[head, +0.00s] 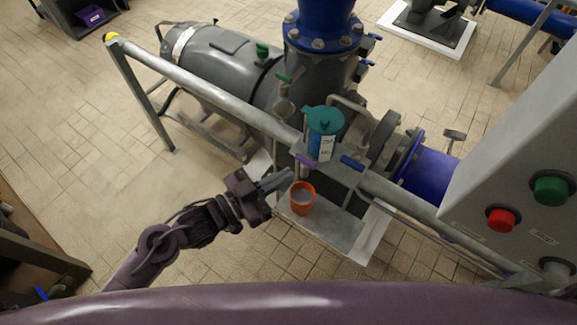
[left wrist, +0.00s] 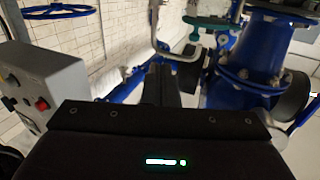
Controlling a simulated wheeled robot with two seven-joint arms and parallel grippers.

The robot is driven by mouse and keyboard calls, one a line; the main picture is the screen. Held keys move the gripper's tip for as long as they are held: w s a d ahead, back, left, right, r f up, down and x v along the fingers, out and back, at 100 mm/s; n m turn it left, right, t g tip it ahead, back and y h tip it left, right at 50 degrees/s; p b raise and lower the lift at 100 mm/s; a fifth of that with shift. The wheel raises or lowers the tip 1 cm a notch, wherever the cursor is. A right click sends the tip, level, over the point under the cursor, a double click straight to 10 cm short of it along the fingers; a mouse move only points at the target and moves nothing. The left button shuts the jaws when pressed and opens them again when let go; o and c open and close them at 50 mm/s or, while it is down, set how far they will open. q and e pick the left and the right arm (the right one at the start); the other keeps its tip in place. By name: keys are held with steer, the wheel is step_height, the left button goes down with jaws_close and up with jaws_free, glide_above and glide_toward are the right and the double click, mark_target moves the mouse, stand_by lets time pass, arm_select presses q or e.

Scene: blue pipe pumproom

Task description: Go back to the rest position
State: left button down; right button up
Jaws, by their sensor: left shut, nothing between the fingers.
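My left gripper (head: 284,179) reaches in from the left in the head view, beside the pump. Its fingers are together with nothing between them. In the left wrist view, its dark fingers (left wrist: 168,84) point forward and look closed. An orange cup (head: 302,199) stands on the low metal tray just below and right of the fingertips, apart from them as far as I can tell. My right gripper is in neither view.
A grey guard rail (head: 205,92) runs across in front of the pump (head: 225,62). A teal-lidded blue container (head: 324,134) stands on a small shelf. A control box with red (head: 501,220) and green (head: 551,190) buttons is at the right.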

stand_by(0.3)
arm_select(q)
steer(key=a+f+n+y, duration=0.25)
steer(key=a+f, duration=0.25)
steer(key=f, duration=0.5)
steer(key=a+f+n+y, duration=0.2)
steer(key=a+f+y, duration=0.25)
steer(key=f, duration=0.55)
steer(key=a+f+n+y, duration=0.25)
steer(key=a+f, duration=0.25)
steer(key=f, duration=0.6)
steer(key=s+a+f+n+g+y, duration=0.1)
steer(key=s+a+f+g+y, duration=0.4)
steer(key=s+f, duration=0.8)
steer(key=s+a+f+g, duration=0.1)
steer(key=s+f+g, duration=0.1)
steer(key=s, duration=0.6)
steer(key=s+a+f+n+g, duration=0.1)
steer(key=s+f, duration=0.3)
steer(key=s, duration=0.3)
steer(key=shift+s+a+f+g, duration=0.25)
steer(key=shift+s+a+g, duration=0.05)
steer(key=shift+s+g, duration=0.1)
steer(key=shift+y, duration=0.25)
